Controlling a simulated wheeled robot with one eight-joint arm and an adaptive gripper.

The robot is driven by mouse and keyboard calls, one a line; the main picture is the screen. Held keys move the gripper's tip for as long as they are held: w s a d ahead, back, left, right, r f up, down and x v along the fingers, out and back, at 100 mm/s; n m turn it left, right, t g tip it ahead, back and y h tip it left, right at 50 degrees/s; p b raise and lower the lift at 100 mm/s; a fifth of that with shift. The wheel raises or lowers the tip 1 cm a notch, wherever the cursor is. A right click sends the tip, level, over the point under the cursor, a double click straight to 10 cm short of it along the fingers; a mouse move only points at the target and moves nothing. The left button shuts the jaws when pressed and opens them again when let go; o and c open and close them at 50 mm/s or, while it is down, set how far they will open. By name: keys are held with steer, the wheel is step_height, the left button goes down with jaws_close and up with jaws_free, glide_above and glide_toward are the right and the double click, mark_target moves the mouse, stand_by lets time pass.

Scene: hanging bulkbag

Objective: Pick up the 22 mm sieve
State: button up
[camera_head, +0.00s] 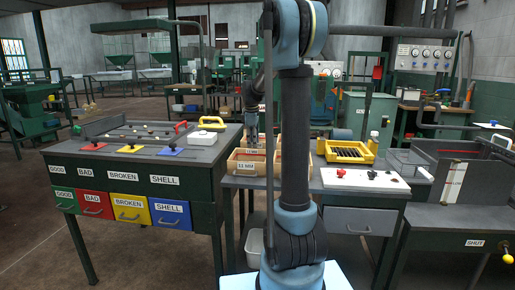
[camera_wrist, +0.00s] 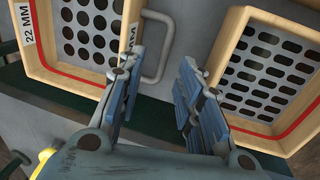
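The 22 mm sieve (camera_wrist: 88,75) is a pale wooden frame with a perforated grey plate and a red inner line, at the upper left of the wrist view. Its "22 MM" label is on its left wall. A grey U-shaped handle (camera_wrist: 162,47) stands out at its right wall and seems joined to it. My gripper (camera_wrist: 159,68) is open and empty, its blue-grey fingers spread just below the handle, the left finger overlapping the sieve's corner. In the head view my gripper (camera_head: 250,128) is above the wooden sieves (camera_head: 247,174) on the table; their small labels are hard to read.
A second wooden sieve (camera_wrist: 260,75) lies at right in the wrist view, close to the right finger.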

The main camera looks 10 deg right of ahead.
steer(key=shift+w+f, duration=0.15)
steer(key=shift+f, duration=1.25)
steer(key=shift+w+f, duration=0.15)
steer(key=shift+f, duration=1.2)
steer(key=shift+c, duration=0.4)
jaws_close()
